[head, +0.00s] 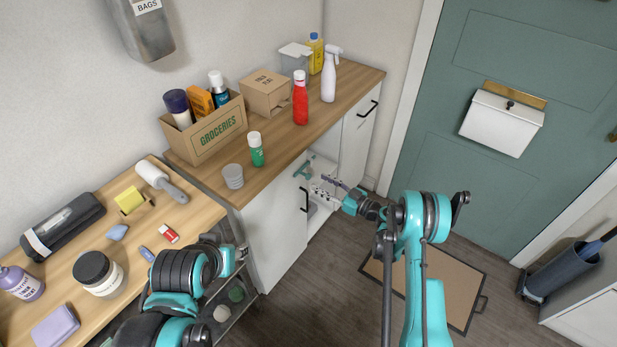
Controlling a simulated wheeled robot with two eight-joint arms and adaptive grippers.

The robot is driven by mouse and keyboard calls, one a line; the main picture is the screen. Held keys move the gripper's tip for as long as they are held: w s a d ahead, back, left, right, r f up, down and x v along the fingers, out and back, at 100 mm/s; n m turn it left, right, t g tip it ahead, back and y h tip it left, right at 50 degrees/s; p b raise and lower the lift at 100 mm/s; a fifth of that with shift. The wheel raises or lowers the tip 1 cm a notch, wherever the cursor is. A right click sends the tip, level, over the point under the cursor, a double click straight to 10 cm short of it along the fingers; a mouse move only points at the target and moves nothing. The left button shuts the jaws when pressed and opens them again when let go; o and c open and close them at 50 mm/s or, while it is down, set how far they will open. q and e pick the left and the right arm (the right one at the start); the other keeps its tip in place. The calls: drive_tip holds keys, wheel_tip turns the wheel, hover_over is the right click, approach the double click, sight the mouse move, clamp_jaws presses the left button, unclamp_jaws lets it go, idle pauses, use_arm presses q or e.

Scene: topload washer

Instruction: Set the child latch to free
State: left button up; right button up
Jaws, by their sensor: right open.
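The child latch cannot be made out for certain. A small teal-green piece (302,171) shows at the opening in the white cabinet under the wooden counter, and it is too small to identify. My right gripper (326,186) is open at this opening, just right of and below the green piece. Whether it touches anything there is unclear. My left gripper (241,252) is low beside the near end of the cabinet, mostly hidden by its own arm, so its fingers cannot be read. No washer is recognisable.
The white cabinet front (272,232) has a black handle (304,200). The counter above bears a groceries box (217,131), a green-labelled bottle (256,150), a cup (233,176) and a red bottle (300,98). A cluttered table (195,211) stands left. A mat (455,292) lies right.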

sight(310, 177)
drive_tip(key=b+x, duration=0.1)
drive_tip(key=x, duration=0.5)
drive_tip(key=shift+w+a+b, duration=0.15)
drive_tip(key=shift+a+b, duration=0.05)
drive_tip(key=shift+b, duration=0.15)
clamp_jaws()
